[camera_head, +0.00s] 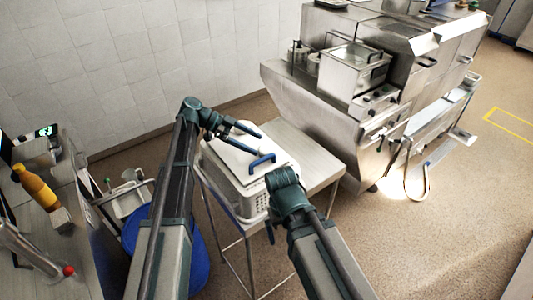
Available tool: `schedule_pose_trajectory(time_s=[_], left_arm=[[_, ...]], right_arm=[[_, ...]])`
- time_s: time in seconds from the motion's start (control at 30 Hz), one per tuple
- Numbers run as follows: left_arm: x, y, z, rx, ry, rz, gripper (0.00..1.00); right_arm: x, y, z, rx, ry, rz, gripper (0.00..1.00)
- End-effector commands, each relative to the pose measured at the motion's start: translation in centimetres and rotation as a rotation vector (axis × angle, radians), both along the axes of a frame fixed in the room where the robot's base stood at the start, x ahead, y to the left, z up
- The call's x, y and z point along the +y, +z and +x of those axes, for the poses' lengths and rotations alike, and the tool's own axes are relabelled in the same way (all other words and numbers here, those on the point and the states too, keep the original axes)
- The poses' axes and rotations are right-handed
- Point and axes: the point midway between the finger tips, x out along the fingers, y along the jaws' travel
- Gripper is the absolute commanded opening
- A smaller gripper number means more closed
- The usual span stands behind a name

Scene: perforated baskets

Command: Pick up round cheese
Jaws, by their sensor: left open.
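No round cheese can be made out clearly. My right gripper (285,185) is at the right front of the basket; its fingers cannot be made out.
The metal table (318,165) has free room to the right of the basket. A steel fryer unit (352,72) stands behind right. At left are a counter with a yellow-orange bottle (36,187) and a blue bin (192,262). A tiled wall is behind.

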Motion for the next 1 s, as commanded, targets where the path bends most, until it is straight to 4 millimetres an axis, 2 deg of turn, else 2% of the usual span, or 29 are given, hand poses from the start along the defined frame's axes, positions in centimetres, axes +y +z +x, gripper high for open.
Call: schedule_pose_trajectory(time_s=[0.13, 0.3, 0.53, 0.93, 1.0], left_arm=[[-1.6, -1.9, -0.6, 0.0, -0.001, 0.0, 0.87], [-3.4, -2.7, -0.8, 0.0, -0.001, 0.0, 0.87], [-3.5, -2.5, -0.8, 0.0, 0.001, 0.0, 0.87], [-3.5, -2.5, -0.8, 0.0, 0.0, 0.0, 0.15], [-3.5, -2.5, -0.8, -0.001, 0.0, 0.0, 0.14]], right_arm=[[0.0, -1.9, 0.0, 0.0, 0.002, 0.0, 1.0], [0.0, -2.7, 0.0, 0.0, 0.002, 0.0, 1.0], [0.0, -2.5, 0.0, 0.0, 0.001, 0.0, 1.0], [0.0, -2.5, 0.0, 0.0, 0.001, 0.0, 1.0], [0.0, -2.5, 0.0, 0.0, 0.001, 0.0, 1.0]])
